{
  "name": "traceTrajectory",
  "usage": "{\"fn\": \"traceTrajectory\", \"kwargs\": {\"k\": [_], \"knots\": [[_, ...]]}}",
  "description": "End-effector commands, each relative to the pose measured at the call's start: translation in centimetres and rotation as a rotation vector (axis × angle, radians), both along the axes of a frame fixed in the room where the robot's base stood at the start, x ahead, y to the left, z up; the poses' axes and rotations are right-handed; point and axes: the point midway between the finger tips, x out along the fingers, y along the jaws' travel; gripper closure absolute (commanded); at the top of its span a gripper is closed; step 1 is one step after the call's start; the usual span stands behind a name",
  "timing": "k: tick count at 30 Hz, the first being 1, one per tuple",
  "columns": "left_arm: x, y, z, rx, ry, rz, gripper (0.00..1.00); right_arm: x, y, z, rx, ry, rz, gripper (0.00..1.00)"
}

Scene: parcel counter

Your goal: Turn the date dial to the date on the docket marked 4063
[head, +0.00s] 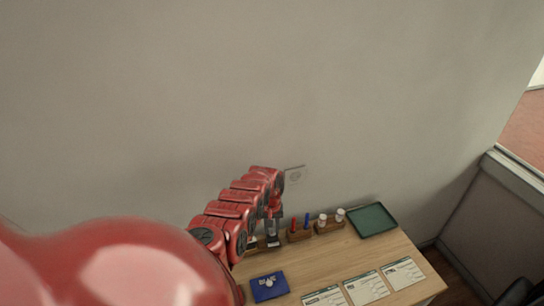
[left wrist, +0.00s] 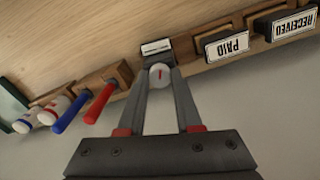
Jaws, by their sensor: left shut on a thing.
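My left gripper (head: 272,237) is at the back of the counter, seen from above. In the left wrist view its fingers (left wrist: 161,78) are shut on the date dial (left wrist: 160,71), a small white round knob with a red mark. The dial sits on a dark stamp body with a white label or window (left wrist: 156,47), too small to read. Three dockets lie in a row along the front: a left one (head: 325,298), a middle one (head: 366,288) and a right one (head: 403,274). Their numbers and dates are too small to read.
Beside the dial stand the PAID stamp (left wrist: 227,45) and RECEIVED stamp (left wrist: 295,25). On the other side are a red marker (left wrist: 100,103), a blue marker (left wrist: 70,107) and white-topped bottles (left wrist: 52,110). A blue pad (head: 270,287) and green tray (head: 372,220) lie on the counter.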

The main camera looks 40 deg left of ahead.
Motion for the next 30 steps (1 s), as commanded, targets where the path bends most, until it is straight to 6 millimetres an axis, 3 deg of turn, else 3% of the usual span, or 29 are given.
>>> {"fn": "traceTrajectory", "kwargs": {"k": [12, 30], "knots": [[0.03, -0.06, -0.07, -0.001, 0.001, -0.257, 1.0, 0.0, 0.01, -0.71, 0.0, 0.0, 0.0, 0.5], [0.08, 0.03, 0.02, 0.001, -0.001, -0.372, 1.0, 0.0, 0.0, -1.12, 0.0, 0.0, 0.0, 0.5]]}}
